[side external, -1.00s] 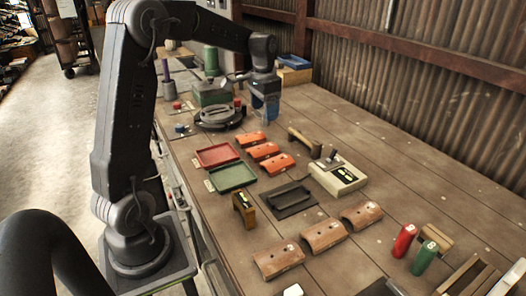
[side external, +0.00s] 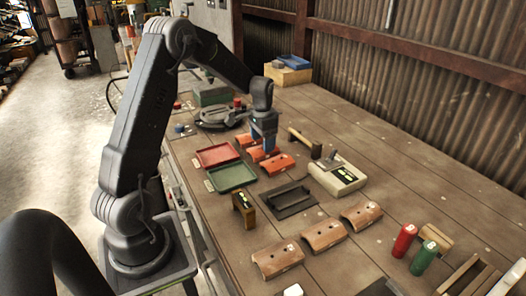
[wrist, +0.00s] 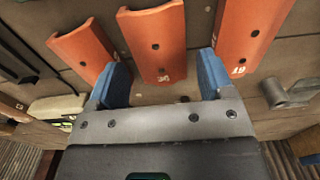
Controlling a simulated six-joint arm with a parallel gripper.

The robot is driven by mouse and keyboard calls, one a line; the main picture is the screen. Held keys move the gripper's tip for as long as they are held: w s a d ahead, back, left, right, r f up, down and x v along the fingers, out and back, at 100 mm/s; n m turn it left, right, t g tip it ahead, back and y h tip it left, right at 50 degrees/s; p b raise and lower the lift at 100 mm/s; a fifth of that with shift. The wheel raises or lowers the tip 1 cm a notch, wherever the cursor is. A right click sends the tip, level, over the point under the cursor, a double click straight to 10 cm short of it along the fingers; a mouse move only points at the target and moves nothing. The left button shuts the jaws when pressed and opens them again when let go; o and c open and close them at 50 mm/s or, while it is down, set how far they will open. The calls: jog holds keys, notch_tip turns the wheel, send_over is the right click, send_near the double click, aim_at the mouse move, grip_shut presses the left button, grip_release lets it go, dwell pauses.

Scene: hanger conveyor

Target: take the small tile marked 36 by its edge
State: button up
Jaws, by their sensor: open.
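Three small orange curved tiles lie in a row on the bench. In the wrist view the middle tile (wrist: 153,30) bears a white mark near its end that reads as 36. My gripper (wrist: 163,82) is open, with one blue finger on each side of the marked end of the middle tile and gaps on both sides. In the side view my gripper (side external: 262,149) is over the row and partly hides the middle tile. Contact cannot be told.
A red tray (side external: 217,155) and a green tray (side external: 232,177) lie beside the tiles. Larger brown tiles (side external: 324,236) lie nearer the camera. The bench is clear at the back right.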

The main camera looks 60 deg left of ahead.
notch_tip(320, 180, down, 3)
jog(key=shift+d+f, duration=0.1)
jog(key=c, duration=0.7)
